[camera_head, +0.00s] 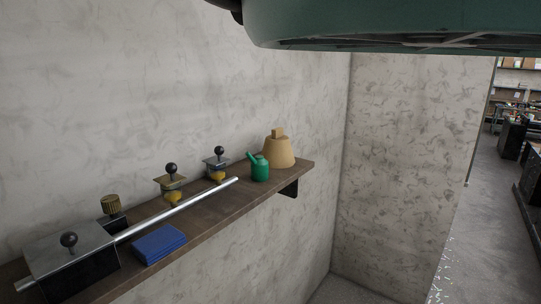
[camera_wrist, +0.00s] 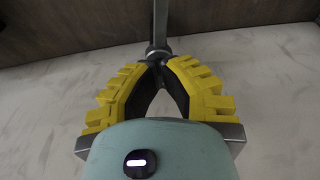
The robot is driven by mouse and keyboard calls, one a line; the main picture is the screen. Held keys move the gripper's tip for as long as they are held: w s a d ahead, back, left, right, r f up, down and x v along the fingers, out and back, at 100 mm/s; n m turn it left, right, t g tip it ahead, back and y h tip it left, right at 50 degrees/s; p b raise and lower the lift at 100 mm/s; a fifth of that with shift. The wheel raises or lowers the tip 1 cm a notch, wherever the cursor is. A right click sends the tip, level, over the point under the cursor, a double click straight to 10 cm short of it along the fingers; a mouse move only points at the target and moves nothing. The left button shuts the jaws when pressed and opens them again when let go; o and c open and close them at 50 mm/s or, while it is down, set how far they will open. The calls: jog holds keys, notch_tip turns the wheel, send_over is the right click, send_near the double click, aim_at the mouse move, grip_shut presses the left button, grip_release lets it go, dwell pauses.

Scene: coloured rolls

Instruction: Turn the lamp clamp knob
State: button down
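In the wrist view, my gripper (camera_wrist: 157,64) has its two yellow-backed fingers brought together at the tips. The tips meet at a small dark round part (camera_wrist: 157,52) at the lower end of a grey metal bar (camera_wrist: 160,20). This part looks like the lamp clamp knob. The fingers appear shut on it, though the tips hide much of it. The head view does not show my gripper or this contact, and I cannot make out a lamp clamp there.
A wall stands behind.

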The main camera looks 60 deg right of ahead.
notch_tip(320, 180, down, 2)
jog(key=shift+d+f+b, duration=0.1)
jog(key=shift+d+b, duration=0.05)
jog(key=shift+b, duration=0.5)
jog(key=shift+w, duration=0.2)
jog(key=shift+d, duration=0.1)
dwell(0.4)
jog(key=shift+d+b, duration=0.15)
jog(key=shift+b, duration=2.35)
notch_tip(320, 180, up, 6)
jog(key=p, duration=0.5)
jog(key=shift+s, duration=0.4)
